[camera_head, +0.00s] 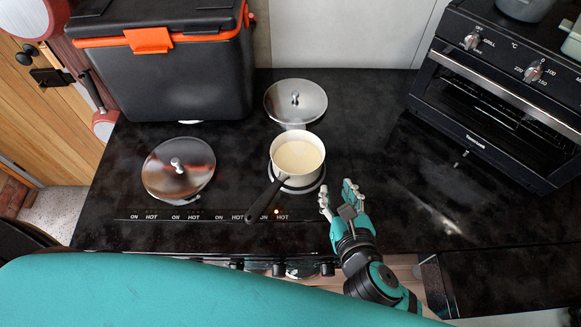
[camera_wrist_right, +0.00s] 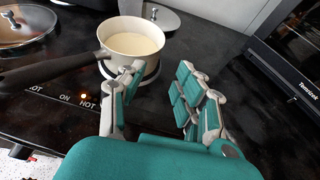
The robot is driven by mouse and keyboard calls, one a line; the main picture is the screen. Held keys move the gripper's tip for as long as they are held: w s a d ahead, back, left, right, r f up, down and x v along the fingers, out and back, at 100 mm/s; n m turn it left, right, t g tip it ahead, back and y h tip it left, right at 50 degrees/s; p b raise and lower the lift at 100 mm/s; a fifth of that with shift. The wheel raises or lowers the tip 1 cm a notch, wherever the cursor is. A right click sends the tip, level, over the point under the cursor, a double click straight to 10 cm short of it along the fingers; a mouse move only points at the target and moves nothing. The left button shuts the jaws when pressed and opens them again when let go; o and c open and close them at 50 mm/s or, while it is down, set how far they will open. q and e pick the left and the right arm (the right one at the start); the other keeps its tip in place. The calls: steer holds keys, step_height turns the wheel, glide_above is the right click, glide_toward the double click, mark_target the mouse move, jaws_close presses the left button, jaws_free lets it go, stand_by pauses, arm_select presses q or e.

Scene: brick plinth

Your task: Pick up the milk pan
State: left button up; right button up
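The milk pan (camera_head: 299,154) is white with a dark handle (camera_head: 266,198) that points toward the front left. It holds a pale, milky liquid and sits on a round burner (camera_head: 311,188). My right gripper (camera_head: 339,194) is open and empty, just right of the handle and in front of the pan. In the right wrist view the pan (camera_wrist_right: 132,38) is ahead and left of the open fingers (camera_wrist_right: 160,85), and its handle (camera_wrist_right: 45,70) runs off to the left. I see no contact between fingers and pan. My left gripper is not in view.
Metal lids lie on the stove at left (camera_head: 178,168) and behind the pan (camera_head: 296,100). A black box with an orange latch (camera_head: 160,75) stands at the back left. A black oven (camera_head: 500,95) stands at the right. The dark counter (camera_head: 390,150) right of the pan is clear.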

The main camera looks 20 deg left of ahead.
steer(key=p, duration=0.2)
glide_toward(320, 145)
steer(key=x, duration=0.2)
steer(key=shift+w+a+f, duration=0.15)
steer(key=shift+w+f, duration=0.05)
steer(key=shift+f, duration=0.1)
steer(key=shift+w+a+f, duration=0.1)
steer(key=shift+w+a, duration=0.05)
steer(key=shift+w, duration=0.4)
steer(key=p+x, duration=0.1)
steer(key=x, duration=0.3)
steer(key=shift+w+f, duration=0.1)
steer(key=shift+f, duration=0.05)
jaws_close()
